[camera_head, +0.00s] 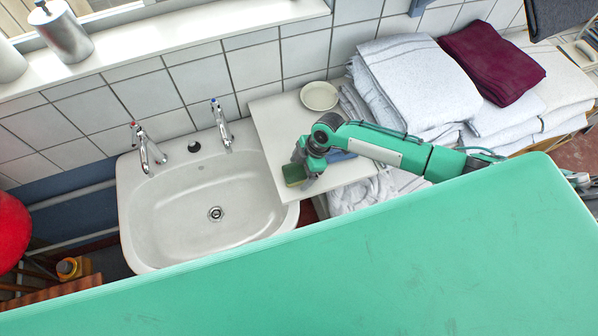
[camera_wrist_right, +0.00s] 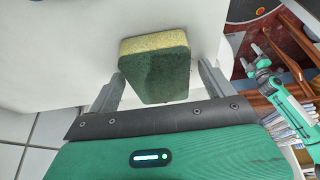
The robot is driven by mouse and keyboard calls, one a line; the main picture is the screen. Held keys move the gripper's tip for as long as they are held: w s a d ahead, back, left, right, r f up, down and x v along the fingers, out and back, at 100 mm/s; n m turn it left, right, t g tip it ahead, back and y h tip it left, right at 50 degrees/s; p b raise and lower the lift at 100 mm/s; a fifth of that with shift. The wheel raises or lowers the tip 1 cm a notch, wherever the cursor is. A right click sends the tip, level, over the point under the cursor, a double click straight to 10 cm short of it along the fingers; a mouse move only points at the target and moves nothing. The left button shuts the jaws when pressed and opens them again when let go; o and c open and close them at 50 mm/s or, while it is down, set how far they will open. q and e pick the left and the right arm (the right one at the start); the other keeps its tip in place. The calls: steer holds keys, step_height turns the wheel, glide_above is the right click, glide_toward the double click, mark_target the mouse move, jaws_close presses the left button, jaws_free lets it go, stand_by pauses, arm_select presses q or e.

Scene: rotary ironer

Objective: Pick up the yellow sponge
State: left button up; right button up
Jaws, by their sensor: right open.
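The yellow sponge (camera_head: 293,175), with a dark green scouring side, is at the front left of the white shelf beside the sink. In the right wrist view the sponge (camera_wrist_right: 155,72) shows its green side, with a yellow strip along the far edge. My right gripper (camera_head: 303,171) is at the sponge in the head view. In its wrist view the right gripper (camera_wrist_right: 160,90) is open, one finger on each side of the sponge, with small gaps visible. A green arm with a small grey gripper (camera_wrist_right: 254,58), apparently my left, is at the right of that view; its jaws are too small to judge.
The white sink (camera_head: 180,225) with two taps lies left of the shelf. A pale dish (camera_head: 319,96) sits at the shelf's back. Folded white towels (camera_head: 425,80) and a maroon cloth (camera_head: 492,62) are to the right. A large green surface (camera_head: 370,270) fills the foreground.

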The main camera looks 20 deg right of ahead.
steer(key=c, duration=1.1)
steer(key=shift+o, duration=0.2)
steer(key=shift+r, duration=0.15)
